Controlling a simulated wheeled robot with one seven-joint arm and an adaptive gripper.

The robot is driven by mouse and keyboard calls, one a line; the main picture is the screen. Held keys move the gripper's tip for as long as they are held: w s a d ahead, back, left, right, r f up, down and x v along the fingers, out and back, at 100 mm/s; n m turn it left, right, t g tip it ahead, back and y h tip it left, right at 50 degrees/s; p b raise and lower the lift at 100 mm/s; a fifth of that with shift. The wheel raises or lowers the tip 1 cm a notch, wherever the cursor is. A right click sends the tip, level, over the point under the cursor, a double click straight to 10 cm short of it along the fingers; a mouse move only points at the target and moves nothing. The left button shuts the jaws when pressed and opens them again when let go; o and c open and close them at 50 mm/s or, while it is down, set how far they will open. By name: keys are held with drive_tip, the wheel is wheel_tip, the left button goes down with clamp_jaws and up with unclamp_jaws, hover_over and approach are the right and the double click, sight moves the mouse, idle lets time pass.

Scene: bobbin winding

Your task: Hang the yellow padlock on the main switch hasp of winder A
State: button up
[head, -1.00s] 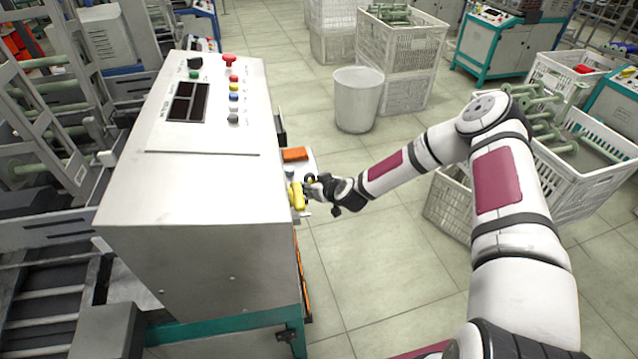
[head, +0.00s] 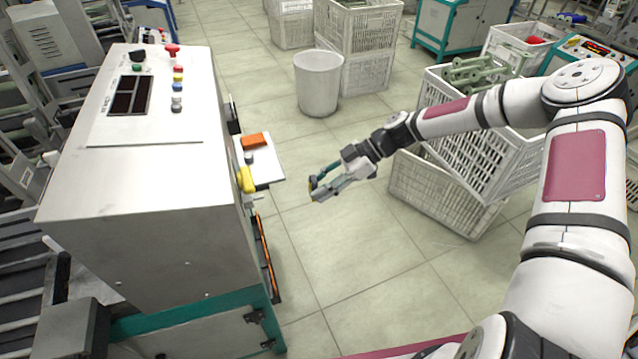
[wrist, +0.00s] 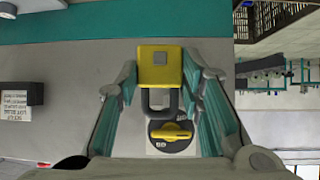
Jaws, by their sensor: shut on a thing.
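My gripper (head: 316,190) is shut on the yellow padlock (wrist: 160,65), whose yellow body sits between the fingertips in the wrist view. Its dark shackle (wrist: 146,100) points down in that picture, towards the main switch with a yellow handle (wrist: 170,132) on a dark round base. I cannot tell the hasp apart there. In the head view the gripper is in the open air to the right of winder A's cabinet (head: 150,240), clear of it. A yellow part (head: 245,180), seemingly the switch handle, juts from the cabinet's right side.
A white shelf (head: 268,175) with an orange item (head: 255,140) sticks out from the cabinet beside the yellow part. The floor between cabinet and crates is clear.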

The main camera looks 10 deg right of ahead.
sight(253, 199)
drive_tip(key=s+a+r+p, duration=0.1)
drive_tip(key=s+a, duration=0.1)
drive_tip(key=a, duration=0.3)
drive_tip(key=shift+s+a+n+g+p, duration=0.2)
drive_tip(key=shift+a+n+g+p, duration=0.1)
drive_tip(key=shift+a+p, duration=0.1)
drive_tip(key=shift+a+r, duration=0.1)
drive_tip(key=shift+a, duration=0.05)
idle(0.6)
drive_tip(key=shift+s+a, duration=0.1)
drive_tip(key=shift+a, duration=0.25)
drive_tip(key=shift+s+a, duration=0.2)
drive_tip(key=shift+a, duration=0.8)
drive_tip(key=shift+s+a, duration=0.15)
drive_tip(key=shift+a, duration=0.8)
drive_tip(key=shift+s+a, duration=0.1)
drive_tip(key=shift+a, duration=0.25)
drive_tip(key=shift+s+a, duration=0.1)
drive_tip(key=shift+a, duration=0.55)
drive_tip(key=shift+a, duration=0.35)
